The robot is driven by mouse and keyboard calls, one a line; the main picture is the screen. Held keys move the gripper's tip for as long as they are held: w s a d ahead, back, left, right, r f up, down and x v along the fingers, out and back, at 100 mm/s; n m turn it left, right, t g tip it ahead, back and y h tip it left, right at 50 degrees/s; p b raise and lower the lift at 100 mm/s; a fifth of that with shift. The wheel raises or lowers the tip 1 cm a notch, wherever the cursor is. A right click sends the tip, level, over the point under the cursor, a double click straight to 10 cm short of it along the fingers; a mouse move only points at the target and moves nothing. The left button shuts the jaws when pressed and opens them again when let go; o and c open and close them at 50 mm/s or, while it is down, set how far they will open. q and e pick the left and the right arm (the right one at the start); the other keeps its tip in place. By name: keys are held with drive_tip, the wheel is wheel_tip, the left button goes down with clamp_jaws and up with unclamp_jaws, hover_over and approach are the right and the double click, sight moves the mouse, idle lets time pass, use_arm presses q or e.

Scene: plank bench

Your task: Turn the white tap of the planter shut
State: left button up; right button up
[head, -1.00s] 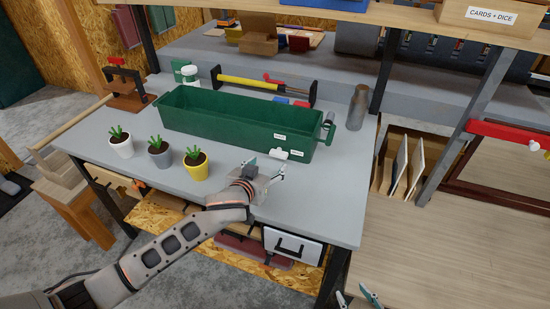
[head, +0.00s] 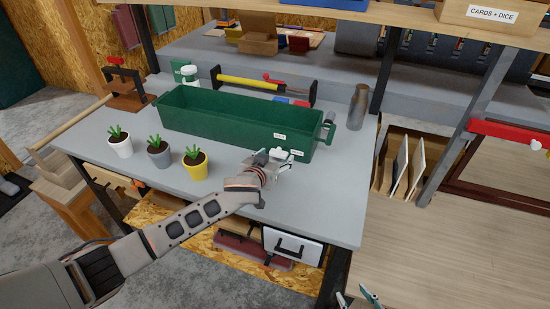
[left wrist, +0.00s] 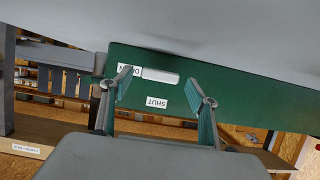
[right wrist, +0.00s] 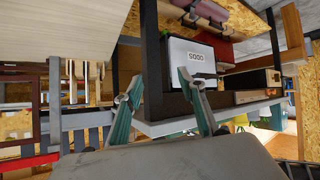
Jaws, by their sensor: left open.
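The long green planter (head: 215,119) stands on the grey bench. Its white tap (head: 278,154) is low on the front wall near the right end; it also shows in the left wrist view (left wrist: 160,76). The tap's bar lies level, pointing at the OPEN label (left wrist: 126,70), which a finger partly covers. The SHUT label (left wrist: 157,102) is above the tap in the head view (head: 280,136). My left gripper (left wrist: 158,80) is open, its fingers on either side of the tap; contact is not clear. My right gripper (head: 356,296) is open and empty at the bottom edge.
White (head: 120,145), grey (head: 159,156) and yellow (head: 196,169) plant pots stand left of my left arm. A grey bottle (head: 357,107) stands right of the planter. The bench's front right corner is clear. A drawer (head: 292,246) is below the bench edge.

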use_arm(q)
drive_tip(key=c, duration=1.1)
